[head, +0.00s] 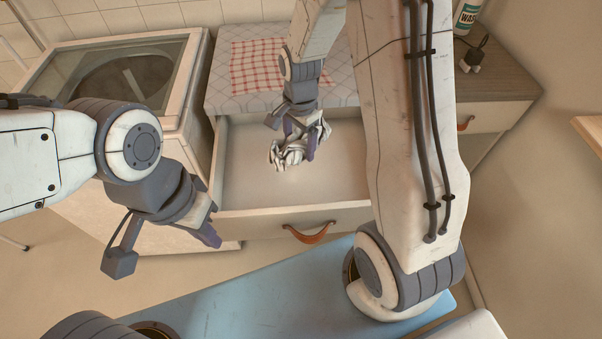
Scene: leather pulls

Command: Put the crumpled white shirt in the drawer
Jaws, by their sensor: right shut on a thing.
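The crumpled white shirt (287,154) is in the head view, inside or just over the open drawer (235,172). I cannot tell whether it touches the drawer floor. My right gripper (299,134) reaches down over the drawer and is shut on the shirt, its fingers partly hidden by the folds. The drawer is pulled out, with a brown leather pull (310,236) on its front. My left gripper (212,230) is off to the left, by the drawer's front left corner, apart from the shirt. Its fingers are seen from the side, so their opening does not show.
A top-loading washer (197,62) stands left of the drawer cabinet. A red checked cloth (258,65) lies on the patterned cabinet top (225,98). A bottle (467,15) stands on the wooden counter (505,78) at right. The rest of the drawer looks empty.

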